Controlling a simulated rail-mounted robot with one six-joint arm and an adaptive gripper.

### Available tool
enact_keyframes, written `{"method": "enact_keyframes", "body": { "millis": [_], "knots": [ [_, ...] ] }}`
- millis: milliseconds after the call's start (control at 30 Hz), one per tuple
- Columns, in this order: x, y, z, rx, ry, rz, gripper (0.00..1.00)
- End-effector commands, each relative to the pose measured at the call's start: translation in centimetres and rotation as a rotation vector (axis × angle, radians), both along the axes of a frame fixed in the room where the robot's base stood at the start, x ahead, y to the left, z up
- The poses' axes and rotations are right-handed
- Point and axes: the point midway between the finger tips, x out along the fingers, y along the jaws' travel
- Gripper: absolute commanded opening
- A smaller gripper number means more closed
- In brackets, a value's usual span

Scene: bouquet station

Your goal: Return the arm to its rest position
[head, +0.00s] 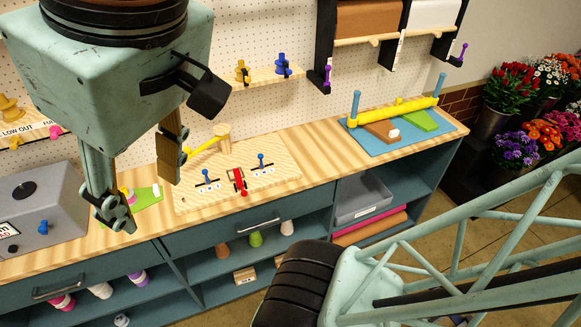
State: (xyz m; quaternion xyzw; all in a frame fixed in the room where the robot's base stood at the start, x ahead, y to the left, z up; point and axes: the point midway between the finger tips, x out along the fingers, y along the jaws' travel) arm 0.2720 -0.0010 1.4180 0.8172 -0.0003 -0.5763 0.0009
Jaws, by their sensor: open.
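My arm comes in from the upper left in the head view, with a pale green, worn housing and a black camera on its side. My gripper (148,190) hangs below it over the left part of the wooden counter (315,145). Its two fingers are spread apart with nothing visible between them. The gap to the counter below cannot be told exactly. The fingers partly hide a green mat (149,196) with small colourful items behind them.
A light wooden board (268,182) with blue and red clamps and a yellow-handled mallet (205,146) lies beside the gripper. A grey box (40,215) stands left. A blue mat (390,132) with a yellow roller lies right. Shelves and paper rolls hang behind; flower buckets stand far right.

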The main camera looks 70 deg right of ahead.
Motion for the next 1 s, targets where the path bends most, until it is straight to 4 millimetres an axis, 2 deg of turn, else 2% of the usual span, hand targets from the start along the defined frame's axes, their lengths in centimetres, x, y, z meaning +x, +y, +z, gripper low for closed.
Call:
{"method": "enact_keyframes", "body": {
  "millis": [33, 100, 800, 1000],
  "knots": [
    [-0.2, 0.0, -1.3, 0.000, 0.001, 0.000, 0.44],
    [-0.2, 0.0, -2.1, 0.000, 0.001, 0.000, 0.44],
    [-0.2, 0.0, -10.0, 0.000, 0.001, 0.000, 0.44],
    [-0.2, 0.0, -11.6, 0.000, 0.000, 0.000, 0.44]
  ]
}}
